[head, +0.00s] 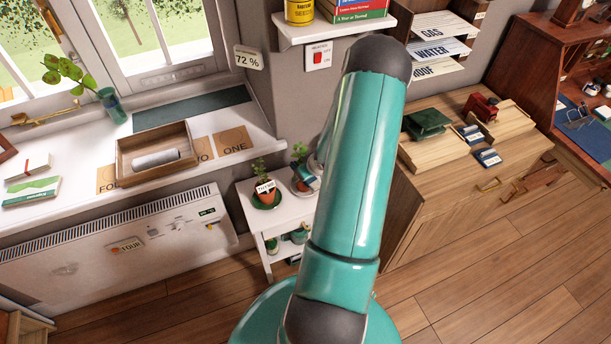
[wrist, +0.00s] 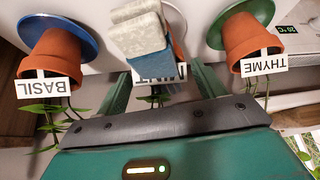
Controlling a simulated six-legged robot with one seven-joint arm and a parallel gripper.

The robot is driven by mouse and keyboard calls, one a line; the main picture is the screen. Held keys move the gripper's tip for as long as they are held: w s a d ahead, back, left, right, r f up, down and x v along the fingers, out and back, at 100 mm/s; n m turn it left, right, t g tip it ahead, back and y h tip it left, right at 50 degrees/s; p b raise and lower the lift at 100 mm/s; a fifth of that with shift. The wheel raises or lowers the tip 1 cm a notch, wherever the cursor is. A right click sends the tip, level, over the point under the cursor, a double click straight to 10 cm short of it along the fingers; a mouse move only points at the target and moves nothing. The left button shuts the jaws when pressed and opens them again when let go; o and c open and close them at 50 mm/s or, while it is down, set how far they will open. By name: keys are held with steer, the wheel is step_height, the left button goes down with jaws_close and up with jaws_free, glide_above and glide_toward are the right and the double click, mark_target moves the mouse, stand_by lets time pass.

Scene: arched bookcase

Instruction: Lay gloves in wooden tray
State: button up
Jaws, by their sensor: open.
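The wooden tray (head: 122,165) sits on the white windowsill, with a grey rolled item (head: 156,159) inside. In the wrist view, a folded cloth bundle, pale grey and blue (wrist: 141,36), looks like the gloves. It lies over the middle pot spot and partly hides a label there. My gripper (wrist: 160,78) is open, its two green fingers apart on either side of the bundle's near end. I cannot tell whether they touch it.
Potted plants labelled BASIL (wrist: 62,52) and THYME (wrist: 250,45) flank the gripper closely. The thyme pot (head: 266,197) stands on a small white stand (head: 254,220). A wooden cabinet (head: 430,195) is at right.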

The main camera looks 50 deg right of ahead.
steer(key=c, duration=1.1)
steer(key=shift+c, duration=0.2)
steer(key=shift+r, duration=0.1)
steer(key=shift+r, duration=0.75)
steer(key=s+a+r, duration=0.6)
steer(key=a+r, duration=0.5)
steer(key=a, duration=0.1)
steer(key=shift+s+a+r, duration=0.15)
steer(key=shift+a+r, duration=0.05)
steer(key=shift+a, duration=0.05)
